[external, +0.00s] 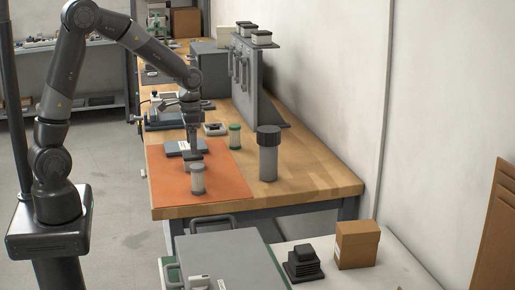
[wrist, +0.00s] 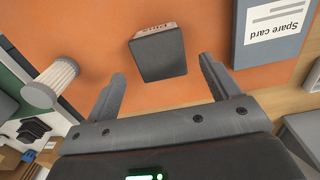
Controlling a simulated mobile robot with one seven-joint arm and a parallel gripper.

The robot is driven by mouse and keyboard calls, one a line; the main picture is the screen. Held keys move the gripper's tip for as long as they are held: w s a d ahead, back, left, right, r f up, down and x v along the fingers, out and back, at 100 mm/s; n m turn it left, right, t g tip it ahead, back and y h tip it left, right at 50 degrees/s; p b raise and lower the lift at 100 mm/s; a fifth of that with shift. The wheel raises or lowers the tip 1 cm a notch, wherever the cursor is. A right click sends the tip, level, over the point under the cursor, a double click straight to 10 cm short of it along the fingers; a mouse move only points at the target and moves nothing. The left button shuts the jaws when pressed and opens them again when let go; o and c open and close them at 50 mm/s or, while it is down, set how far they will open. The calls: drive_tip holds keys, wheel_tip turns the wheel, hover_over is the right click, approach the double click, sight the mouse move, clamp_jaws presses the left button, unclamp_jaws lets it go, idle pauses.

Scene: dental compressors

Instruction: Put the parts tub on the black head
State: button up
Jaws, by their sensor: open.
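A small dark grey box with a printed label on one side, which looks like the parts tub (wrist: 158,55), sits on the orange mat in the wrist view. It also shows as a small dark shape below my gripper in the external view (external: 194,157). My gripper (wrist: 163,72) is open, its fingers spread either side of the box's near end, with nothing held. In the external view my gripper (external: 191,147) points down over the mat; contact cannot be told. The black head (external: 303,263), a finned stepped block, stands on the pale front bench, also at the wrist view's left (wrist: 34,130).
A pale ribbed cylinder (external: 198,179) stands on the orange mat (external: 222,184). The Spare card booklet (wrist: 277,32) lies beside the tub. A dark-capped cylinder (external: 268,158) and green-lidded jar (external: 235,137) stand right. A cardboard box (external: 357,245) stands beside the black head.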

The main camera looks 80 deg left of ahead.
wheel_tip(320, 180, up, 5)
drive_tip(key=shift+f, duration=0.1)
drive_tip(key=s+d+r+t, duration=0.2)
drive_tip(key=s+d+r, duration=0.3)
drive_tip(key=s+d, duration=0.2)
drive_tip(key=s+d+r+t, duration=0.3)
drive_tip(key=s+d+r, duration=0.3)
drive_tip(key=s, duration=0.6)
drive_tip(key=shift+s+d, duration=0.25)
drive_tip(key=shift+d, duration=0.55)
drive_tip(key=shift+o, duration=0.5)
drive_tip(key=shift+s+d+t, duration=0.2)
drive_tip(key=shift+s+t, duration=0.1)
drive_tip(key=shift+s, duration=0.25)
drive_tip(key=shift+w, duration=0.15)
